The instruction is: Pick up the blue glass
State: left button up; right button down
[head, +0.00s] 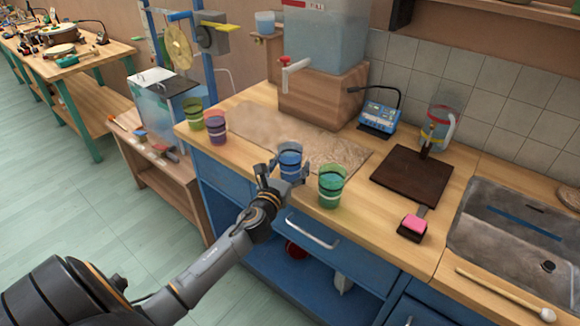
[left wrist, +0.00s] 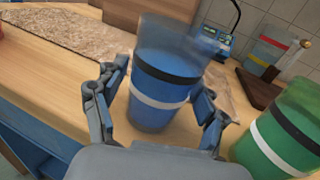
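The blue glass (head: 290,161) has a dark band and a white band and stands upright near the front edge of the wooden counter. My left gripper (head: 284,170) is at the glass, with a finger on either side of it. In the left wrist view the blue glass (left wrist: 164,85) sits between the spread fingers of my left gripper (left wrist: 160,95). A small gap shows on its left side; on the right the finger is very close, and I cannot tell if it touches. My right gripper is not in view.
A green glass (head: 332,186) stands close to the right of the blue one. A purple glass (head: 215,126) and a lime glass (head: 194,120) stand at the counter's left end. A dark board (head: 412,176), a pink-topped brush (head: 413,226) and a sink (head: 520,230) lie to the right.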

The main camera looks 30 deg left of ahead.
pick_arm(q)
jog(key=c, duration=1.1)
jog(key=shift+o, duration=0.2)
jog(key=shift+r, duration=0.2)
